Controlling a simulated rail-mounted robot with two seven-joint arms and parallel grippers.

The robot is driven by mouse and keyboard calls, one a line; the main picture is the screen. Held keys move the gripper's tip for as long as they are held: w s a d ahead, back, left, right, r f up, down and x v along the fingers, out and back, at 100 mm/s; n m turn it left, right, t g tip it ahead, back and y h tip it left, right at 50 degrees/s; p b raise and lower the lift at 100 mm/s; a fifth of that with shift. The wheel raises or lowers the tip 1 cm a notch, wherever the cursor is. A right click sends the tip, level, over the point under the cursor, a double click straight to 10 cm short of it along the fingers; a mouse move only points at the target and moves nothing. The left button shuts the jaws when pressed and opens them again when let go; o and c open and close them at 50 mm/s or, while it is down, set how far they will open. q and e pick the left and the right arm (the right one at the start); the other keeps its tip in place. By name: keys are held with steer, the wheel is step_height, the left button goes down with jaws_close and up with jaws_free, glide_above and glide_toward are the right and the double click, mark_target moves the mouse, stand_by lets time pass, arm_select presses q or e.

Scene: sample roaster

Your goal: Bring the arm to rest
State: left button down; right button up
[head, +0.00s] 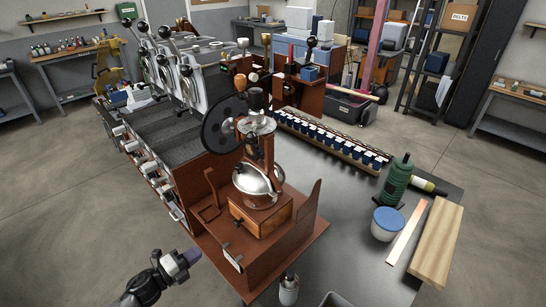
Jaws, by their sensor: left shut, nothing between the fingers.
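My left gripper (186,263) is in the lower left of the head view, at the end of my dark arm coming in from the bottom edge. Its fingers are together with nothing seen between them. It hangs over the bare concrete floor, in front of and left of the brown sample roaster stand (285,252), apart from it in the picture.
Floor at left is clear.

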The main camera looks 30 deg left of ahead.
arm_select(q)
steer(key=s+a+f+n+g+y, duration=0.25)
steer(key=a+n+g+y, duration=0.4)
steer(key=n+y, duration=0.55)
steer(key=s+d+n+g+h, duration=0.35)
steer(key=s+d, duration=0.65)
steer(key=d, duration=0.5)
steer(key=s+d+n+g+h, duration=0.4)
steer(key=s+d, duration=0.6)
steer(key=d, duration=0.5)
step_height(320, 180, up, 29)
steer(key=p, duration=3)
steer(key=shift+s+a+r+m+t, duration=0.2)
steer(key=shift+a+m+t, duration=0.1)
steer(key=shift+m+t, duration=0.1)
steer(key=shift+h, duration=0.25)
